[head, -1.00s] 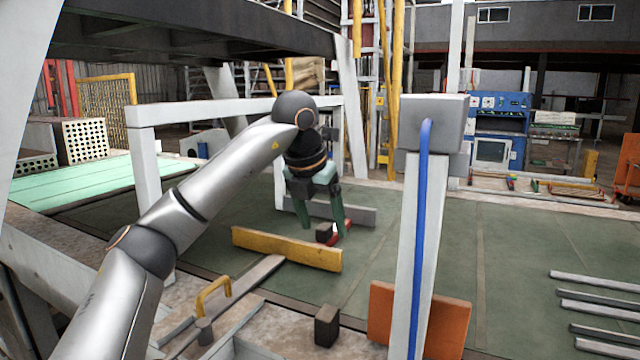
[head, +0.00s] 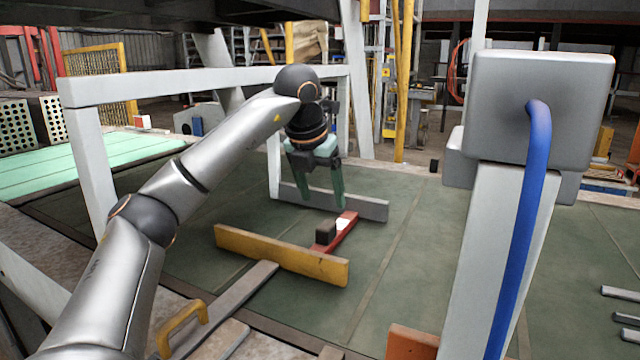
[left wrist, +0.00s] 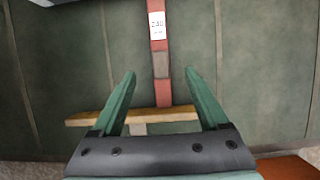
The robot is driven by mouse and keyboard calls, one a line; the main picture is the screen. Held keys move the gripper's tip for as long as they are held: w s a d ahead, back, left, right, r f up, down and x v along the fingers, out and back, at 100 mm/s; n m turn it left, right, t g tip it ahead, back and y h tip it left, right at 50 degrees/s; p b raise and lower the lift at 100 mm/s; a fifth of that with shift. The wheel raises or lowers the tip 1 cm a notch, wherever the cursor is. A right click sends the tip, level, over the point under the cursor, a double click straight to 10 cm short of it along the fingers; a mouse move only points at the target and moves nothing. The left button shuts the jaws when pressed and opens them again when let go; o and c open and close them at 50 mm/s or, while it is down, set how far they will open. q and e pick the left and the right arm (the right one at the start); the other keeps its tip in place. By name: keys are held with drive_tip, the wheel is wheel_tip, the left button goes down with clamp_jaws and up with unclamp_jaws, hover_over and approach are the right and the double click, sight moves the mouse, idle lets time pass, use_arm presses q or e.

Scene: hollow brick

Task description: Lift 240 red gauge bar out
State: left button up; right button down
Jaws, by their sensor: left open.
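The red gauge bar (head: 346,229) lies on the green floor, between a yellow bar and a grey bar. It has a white label and a dark block on it. In the left wrist view the red bar (left wrist: 162,92) runs up the picture and its label (left wrist: 157,25) reads 240. My left gripper (head: 323,203) is open and empty, pointing down above the bar. In the left wrist view its fingers (left wrist: 160,73) stand apart, one on each side of the bar's line. My right gripper is not in view.
The yellow bar (head: 270,252) lies across the near end of the red bar. The grey bar (head: 365,206) is at the far end. A grey post with a blue hose (head: 525,210) stands close at the right. The green floor between bar and post is clear.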

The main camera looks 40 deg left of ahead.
sight(328, 222)
use_arm(q)
drive_tip(key=x, duration=1)
drive_tip(key=shift+w+f, duration=0.1)
drive_tip(key=shift+f, duration=0.25)
clamp_jaws()
drive_tip(key=shift+r, duration=0.15)
drive_tip(key=shift+r+p, duration=4.15)
drive_tip(key=shift+r, duration=0.3)
